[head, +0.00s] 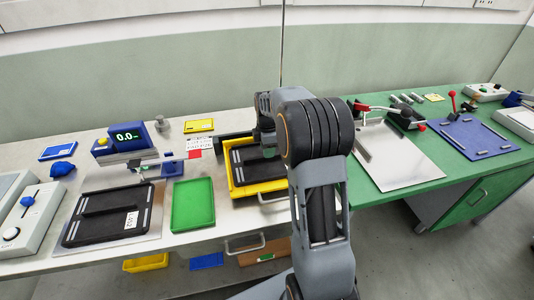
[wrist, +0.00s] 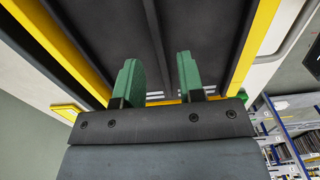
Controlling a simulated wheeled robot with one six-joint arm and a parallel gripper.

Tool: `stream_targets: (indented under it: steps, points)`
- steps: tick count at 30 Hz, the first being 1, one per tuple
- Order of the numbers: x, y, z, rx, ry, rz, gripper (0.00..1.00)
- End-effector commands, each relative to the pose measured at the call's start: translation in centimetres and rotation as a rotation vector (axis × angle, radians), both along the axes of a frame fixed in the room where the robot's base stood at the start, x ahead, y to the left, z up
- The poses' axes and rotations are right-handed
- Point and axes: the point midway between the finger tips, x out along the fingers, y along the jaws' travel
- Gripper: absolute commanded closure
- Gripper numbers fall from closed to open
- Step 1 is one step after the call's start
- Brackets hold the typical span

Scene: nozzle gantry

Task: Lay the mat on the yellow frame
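The yellow frame (head: 262,187) stands at the right end of the white bench. A black ribbed mat (head: 246,158) lies inside it, partly covered by my arm in the head view. In the wrist view the mat (wrist: 100,30) fills the space between the yellow sides of the frame (wrist: 253,45). My gripper (wrist: 157,62) is over the mat, its two green fingers apart, with a raised rib showing between them. I see nothing held. Whether the fingertips touch the mat is unclear. A second black mat (head: 90,229) with a white label lies on a metal sheet at the left.
A green tray (head: 193,204) stands just left of the yellow frame. A blue display unit (head: 128,137) stands behind the labelled mat. On the green bench at right are a bare metal plate (head: 397,160), lever clamps and a blue frame (head: 470,139).

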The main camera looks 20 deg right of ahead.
Motion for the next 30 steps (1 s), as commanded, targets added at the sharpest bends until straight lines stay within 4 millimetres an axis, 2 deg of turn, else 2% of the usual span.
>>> stream_targets:
  steps: [3, 9, 17, 20, 23, 26, 30]
  points:
    - [0.1, 0.0, 2.5, -0.001, -0.005, 0.000, 0.64]
    - [0.1, 0.0, 6.3, -0.001, -0.004, 0.000, 0.64]
    - [0.0, 0.0, 9.3, 0.000, -0.002, -0.002, 0.64]
    - [-0.7, 0.6, 10.2, -0.003, -0.014, -0.044, 0.64]
    - [-2.8, 2.2, 11.4, -0.005, -0.049, -0.174, 0.64]
    - [-6.2, 4.4, 12.2, 0.004, -0.103, -0.384, 0.64]
    - [-11.7, 7.3, 12.0, 0.048, -0.178, -0.706, 0.64]
